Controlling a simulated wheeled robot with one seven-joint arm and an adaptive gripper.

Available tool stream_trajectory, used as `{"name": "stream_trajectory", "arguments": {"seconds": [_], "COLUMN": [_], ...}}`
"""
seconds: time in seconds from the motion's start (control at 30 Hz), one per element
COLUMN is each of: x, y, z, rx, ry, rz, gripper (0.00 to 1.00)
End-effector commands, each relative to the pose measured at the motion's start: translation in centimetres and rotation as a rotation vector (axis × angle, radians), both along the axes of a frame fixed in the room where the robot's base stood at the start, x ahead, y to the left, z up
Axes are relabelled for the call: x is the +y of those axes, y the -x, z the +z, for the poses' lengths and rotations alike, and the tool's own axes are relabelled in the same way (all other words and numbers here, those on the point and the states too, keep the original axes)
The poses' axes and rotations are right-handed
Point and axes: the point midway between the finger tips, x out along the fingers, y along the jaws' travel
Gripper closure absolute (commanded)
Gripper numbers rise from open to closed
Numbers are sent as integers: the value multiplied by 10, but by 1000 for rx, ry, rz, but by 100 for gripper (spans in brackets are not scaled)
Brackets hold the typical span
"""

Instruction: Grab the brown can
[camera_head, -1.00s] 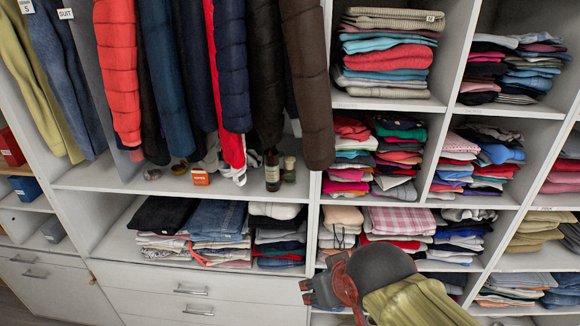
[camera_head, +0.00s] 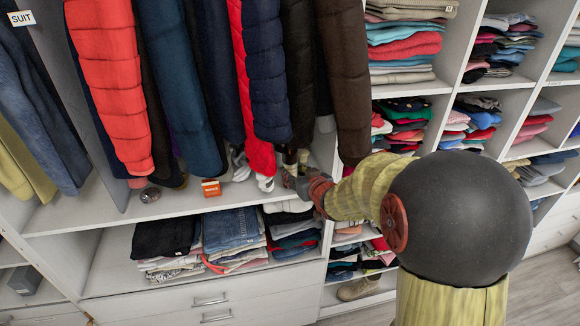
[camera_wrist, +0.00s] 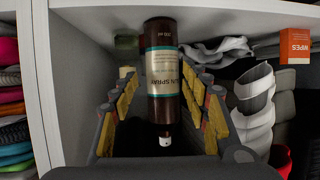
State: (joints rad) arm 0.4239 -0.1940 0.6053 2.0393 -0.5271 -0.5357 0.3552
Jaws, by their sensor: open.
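The brown can (camera_wrist: 161,100) is a dark brown, bottle-like container with a pale label reading "SPRAY". In the wrist view it appears upside down, with its narrow cap end towards the bottom. My gripper (camera_wrist: 164,88) is open, with one yellow-padded finger on either side of the can. I cannot tell whether either finger touches it. In the head view my gripper (camera_head: 294,182) is at the right end of the shelf under the hanging coats, and it and the arm largely hide the can.
A small greenish bottle (camera_wrist: 126,43) stands close beside the can. Crumpled grey-white cloth (camera_wrist: 222,50) and a white-grey rolled item (camera_wrist: 254,105) lie on the other side. An orange box (camera_head: 211,188) is further left on the shelf. Hanging coats (camera_head: 262,70) come down close above. An upright divider (camera_wrist: 42,90) is near.

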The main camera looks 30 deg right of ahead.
Motion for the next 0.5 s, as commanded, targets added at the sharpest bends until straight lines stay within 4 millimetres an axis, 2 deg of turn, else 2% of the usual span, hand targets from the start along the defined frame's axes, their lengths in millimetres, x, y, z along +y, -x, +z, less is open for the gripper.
{"name": "stream_trajectory", "arguments": {"seconds": [0.3, 0.5], "x": [-1, -4], "y": [-37, -50], "z": [-19, -23], "rx": [3, 1], "ry": [0, 0], "rz": [0, -1], "gripper": [54, 54]}}
